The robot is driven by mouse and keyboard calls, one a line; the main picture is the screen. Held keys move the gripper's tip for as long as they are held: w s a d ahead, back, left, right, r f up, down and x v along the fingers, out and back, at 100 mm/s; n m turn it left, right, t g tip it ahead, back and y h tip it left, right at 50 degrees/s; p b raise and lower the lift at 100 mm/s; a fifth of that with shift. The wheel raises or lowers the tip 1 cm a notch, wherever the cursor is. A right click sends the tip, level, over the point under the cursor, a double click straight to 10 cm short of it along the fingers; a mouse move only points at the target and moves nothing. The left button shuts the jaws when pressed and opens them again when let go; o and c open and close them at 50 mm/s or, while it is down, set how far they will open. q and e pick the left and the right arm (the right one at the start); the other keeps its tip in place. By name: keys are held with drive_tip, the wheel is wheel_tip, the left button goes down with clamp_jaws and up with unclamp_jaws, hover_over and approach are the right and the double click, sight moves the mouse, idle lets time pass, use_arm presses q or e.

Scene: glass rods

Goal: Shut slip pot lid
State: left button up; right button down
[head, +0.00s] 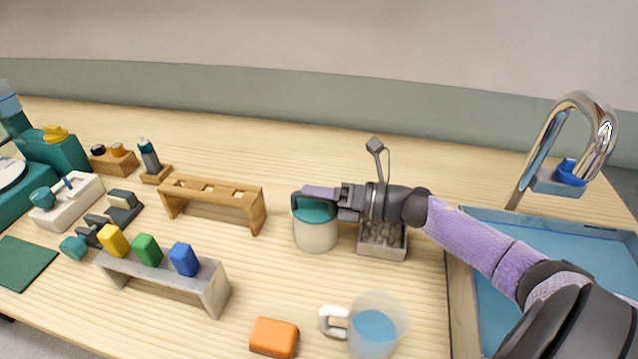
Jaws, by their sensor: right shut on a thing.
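The slip pot (316,238) is a cream round pot standing on the wooden table near the middle of the head view. Its teal lid (316,212) is at the pot's mouth and looks roughly level. My right gripper (312,196) reaches in from the right over the pot, its fingers lying across the top of the lid and shut on it. The fingers hide the lid's top and the part that they grip, and I cannot tell whether the lid sits fully down on the rim. My left gripper is not in view.
A grey metal tray (384,252) stands just right of the pot, under my right wrist. A clear jug (395,312) and an orange block (274,338) are in front. A wooden rack (212,203) stands to the left. The blue sink (500,312) is at right.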

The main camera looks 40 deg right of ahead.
drive_tip(key=shift+s+a+f, duration=0.25)
drive_tip(key=shift+a+f, duration=0.05)
drive_tip(key=shift+f, duration=0.3)
drive_tip(key=c, duration=0.9)
unclamp_jaws()
drive_tip(key=shift+o, duration=1.4)
drive_tip(key=shift+s+a+r, duration=0.1)
drive_tip(key=shift+r, duration=0.2)
